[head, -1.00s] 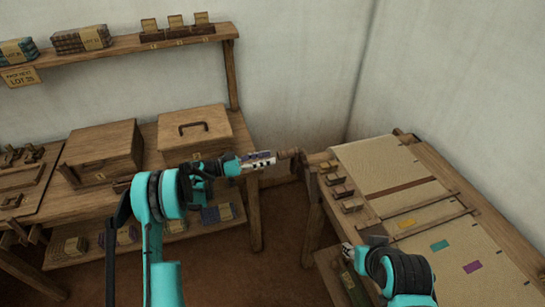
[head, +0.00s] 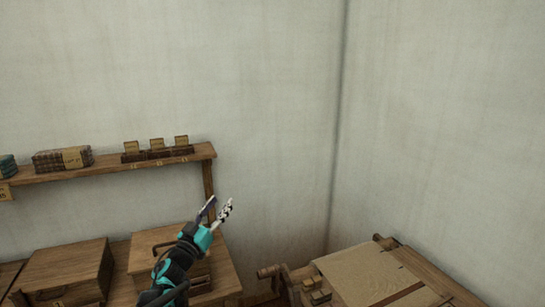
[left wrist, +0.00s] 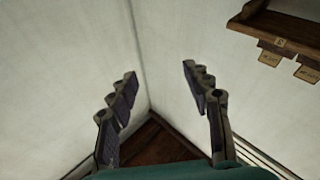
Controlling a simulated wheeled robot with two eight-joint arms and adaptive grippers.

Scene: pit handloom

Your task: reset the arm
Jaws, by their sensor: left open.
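My left gripper (head: 220,212) is raised in front of the wall in the head view, to the right of the shelf post and above the bench. Its two fingers stand apart with nothing between them. The left wrist view also shows the open, empty fingers (left wrist: 157,85), with the room corner behind them. My right gripper is outside both current views.
A wooden shelf (head: 112,167) on the left wall holds bundles (head: 62,159) and small card holders (head: 157,150). Below it, wooden boxes (head: 68,272) stand on a bench. The cloth-covered loom (head: 365,275) is at the lower right. The space before the walls is clear.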

